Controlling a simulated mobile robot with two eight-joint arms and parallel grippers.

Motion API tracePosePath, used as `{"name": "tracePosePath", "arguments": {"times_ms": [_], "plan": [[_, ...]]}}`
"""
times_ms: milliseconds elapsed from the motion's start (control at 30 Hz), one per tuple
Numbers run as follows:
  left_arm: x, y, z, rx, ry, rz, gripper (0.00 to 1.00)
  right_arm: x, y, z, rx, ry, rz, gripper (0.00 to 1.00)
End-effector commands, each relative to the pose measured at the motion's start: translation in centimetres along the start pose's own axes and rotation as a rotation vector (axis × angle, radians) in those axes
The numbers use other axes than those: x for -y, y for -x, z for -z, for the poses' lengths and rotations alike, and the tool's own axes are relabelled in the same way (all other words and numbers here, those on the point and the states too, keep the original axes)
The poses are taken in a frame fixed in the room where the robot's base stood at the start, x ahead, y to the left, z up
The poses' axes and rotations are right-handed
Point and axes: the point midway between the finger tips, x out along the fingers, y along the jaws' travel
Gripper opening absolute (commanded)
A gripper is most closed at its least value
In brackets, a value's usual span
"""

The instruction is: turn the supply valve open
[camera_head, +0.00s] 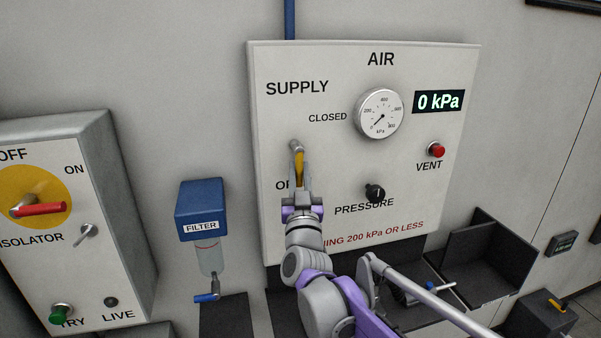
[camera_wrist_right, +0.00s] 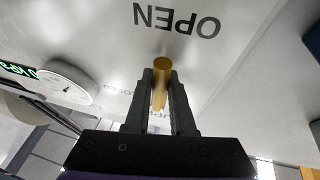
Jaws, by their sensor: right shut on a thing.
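The supply valve (camera_head: 296,146) is on the white air panel, below the word SUPPLY. Its yellow lever (camera_head: 299,165) runs downward in the picture, beside the partly hidden OPEN label and away from the CLOSED label. My right gripper (camera_head: 301,188) is shut on the lever. In the right wrist view the lever (camera_wrist_right: 161,68) sits between the two dark fingers (camera_wrist_right: 161,88), with the OPEN label just beyond it. My left gripper is not in view.
The round gauge (camera_head: 379,114) and the display (camera_head: 438,102) read 0 kPa. A black pressure knob (camera_head: 375,193) and red vent button (camera_head: 437,150) are right of my gripper. A blue-topped filter (camera_head: 202,210) and an isolator box (camera_head: 60,220) stand left. A dark bin (camera_head: 490,250) is lower right.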

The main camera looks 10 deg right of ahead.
Motion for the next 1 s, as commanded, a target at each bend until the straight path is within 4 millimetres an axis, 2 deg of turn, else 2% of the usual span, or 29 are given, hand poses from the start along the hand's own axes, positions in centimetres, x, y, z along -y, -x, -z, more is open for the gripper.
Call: {"name": "tracePosePath", "arguments": {"times_ms": [367,400,533,567,867,1000], "plan": [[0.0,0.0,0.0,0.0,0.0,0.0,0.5,0.1,0.0,0.0,0.001,-0.007,-0.001,0.0],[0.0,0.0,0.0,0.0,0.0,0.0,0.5,0.1,0.0,0.0,0.001,-0.006,-0.001,0.26],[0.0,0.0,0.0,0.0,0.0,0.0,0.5,0.1,0.0,0.0,0.001,-0.006,-0.001,0.49],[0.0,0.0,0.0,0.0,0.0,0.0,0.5,0.1,0.0,0.0,0.001,-0.006,-0.001,0.52],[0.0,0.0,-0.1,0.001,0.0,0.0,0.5,0.1,0.2,0.0,0.001,-0.005,-0.001,0.52],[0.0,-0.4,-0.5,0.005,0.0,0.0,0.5,0.1,1.6,-0.1,0.002,-0.006,0.0,0.52]]}}
